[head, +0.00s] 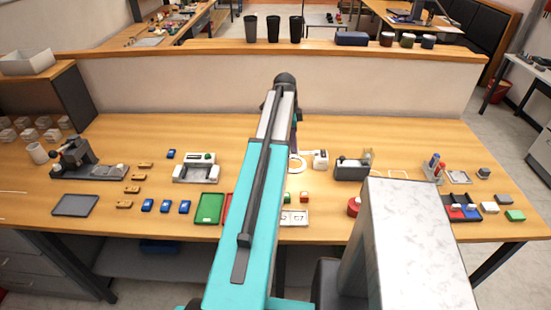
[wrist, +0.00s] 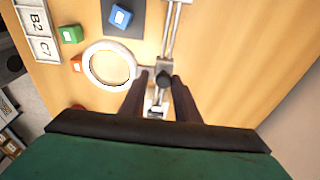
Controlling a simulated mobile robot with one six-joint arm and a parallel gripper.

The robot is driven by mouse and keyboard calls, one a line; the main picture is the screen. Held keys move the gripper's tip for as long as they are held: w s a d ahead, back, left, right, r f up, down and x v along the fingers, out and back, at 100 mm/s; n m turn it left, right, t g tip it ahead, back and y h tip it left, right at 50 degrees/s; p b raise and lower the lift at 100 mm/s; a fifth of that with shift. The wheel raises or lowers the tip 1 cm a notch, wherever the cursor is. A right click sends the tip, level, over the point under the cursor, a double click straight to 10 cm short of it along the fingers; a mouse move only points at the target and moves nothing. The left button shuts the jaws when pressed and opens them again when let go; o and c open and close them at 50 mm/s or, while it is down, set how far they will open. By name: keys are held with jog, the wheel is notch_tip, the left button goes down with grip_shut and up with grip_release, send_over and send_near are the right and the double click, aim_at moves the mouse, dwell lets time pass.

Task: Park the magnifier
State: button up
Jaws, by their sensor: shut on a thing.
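The magnifier (wrist: 90,65) shows in the wrist view as a white ring lens, joined on its right to a metal holder with a dark knob. In the head view part of its ring (head: 298,170) shows just right of my arm, beside a white block-like part (head: 320,159). My gripper (wrist: 161,86) is shut on the magnifier at its holder, with one dark finger on each side. A metal rail (wrist: 172,30) runs up from the holder. In the head view my arm hides the gripper.
A dark pad (wrist: 124,32) with a blue block (wrist: 121,17) lies above the ring. A green block (wrist: 70,34), an orange block (wrist: 76,64) and a labelled tray (wrist: 38,30) are left. A tape dispenser (head: 351,170) stands right of the magnifier. Bare wood lies right of the rail.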

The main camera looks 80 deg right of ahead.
aim_at(304, 153)
jog(key=shift+s+d+f, duration=0.1)
jog(key=shift+s+f, duration=0.25)
jog(key=shift+s, duration=0.3)
jog(key=shift+s+d+f, duration=0.1)
jog(key=shift+s+f, duration=0.25)
jog(key=shift+s, duration=0.35)
jog(key=shift+s+f, duration=0.35)
jog(key=shift+s, duration=0.3)
jog(key=o, duration=0.6)
jog(key=shift+w, duration=0.1)
jog(key=shift+o, duration=0.2)
notch_tip(304, 153, up, 7)
jog(key=p, duration=0.4)
jog(key=shift+d, duration=0.4)
jog(key=shift+r, duration=0.1)
